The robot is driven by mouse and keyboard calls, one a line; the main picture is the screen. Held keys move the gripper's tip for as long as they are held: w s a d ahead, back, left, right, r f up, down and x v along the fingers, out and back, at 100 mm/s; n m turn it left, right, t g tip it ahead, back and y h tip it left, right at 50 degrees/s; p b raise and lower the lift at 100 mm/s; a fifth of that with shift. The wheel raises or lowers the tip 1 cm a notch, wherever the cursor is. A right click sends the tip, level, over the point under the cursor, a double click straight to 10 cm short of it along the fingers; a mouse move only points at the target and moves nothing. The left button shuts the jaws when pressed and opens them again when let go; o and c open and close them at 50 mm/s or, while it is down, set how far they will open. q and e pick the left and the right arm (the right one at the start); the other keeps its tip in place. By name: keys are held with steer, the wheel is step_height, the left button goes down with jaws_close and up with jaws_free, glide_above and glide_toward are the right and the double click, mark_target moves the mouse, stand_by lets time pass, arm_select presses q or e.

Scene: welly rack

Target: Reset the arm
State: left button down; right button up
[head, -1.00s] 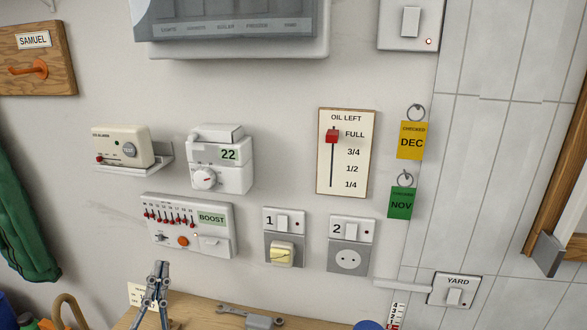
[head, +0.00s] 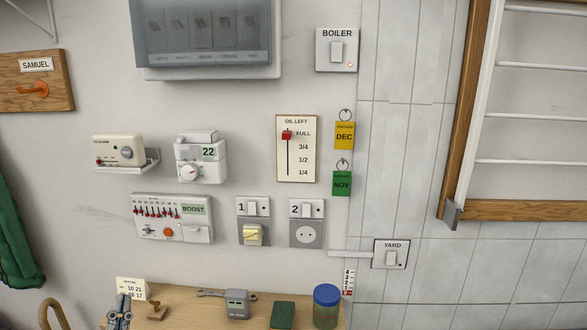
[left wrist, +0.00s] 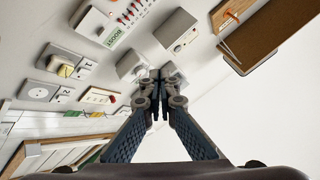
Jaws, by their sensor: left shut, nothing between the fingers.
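My left gripper (head: 119,310) shows at the bottom left of the head view, in front of the wooden shelf. Its fingers are together with nothing between them. In the left wrist view the same gripper (left wrist: 154,78) points toward the wall, its fingertips shut and empty. There the fingertips overlap part of the white wall devices behind them. My right gripper is in neither view.
The wooden shelf (head: 190,311) holds a card (head: 132,289), a grey device (head: 237,303), a green block (head: 283,315) and a blue-lidded jar (head: 326,306). Above it are the boost panel (head: 173,218), sockets and switches. A wood-framed rack (head: 456,200) is at right.

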arm_select(q)
steer(key=d+f+n+g+h, duration=0.1)
steer(key=d+f+g, duration=0.45)
steer(key=f, duration=0.45)
steer(key=d+f+n+g+h, duration=0.1)
steer(key=d+f+g, duration=0.3)
steer(key=f+g, duration=0.45)
steer(key=s+d+f+n+g, duration=0.1)
steer(key=s+f+g, duration=0.25)
steer(key=s, duration=0.45)
steer(key=s+f+n+g+y, duration=0.1)
steer(key=s+f+g, duration=0.25)
steer(key=s, duration=0.35)
steer(key=s+d+f+n+g, duration=0.15)
steer(key=s+f, duration=0.25)
steer(key=s, duration=0.4)
step_height(320, 180, down, 26)
steer(key=s+g, duration=0.2)
steer(key=s+a+f, duration=0.2)
steer(key=s+f, duration=0.6)
steer(key=s+a+f+g, duration=0.1)
steer(key=s+f, duration=0.7)
steer(key=shift+s+a+m+y, duration=0.3)
steer(key=shift+s+a+m, duration=0.05)
steer(key=shift+s+m, duration=0.1)
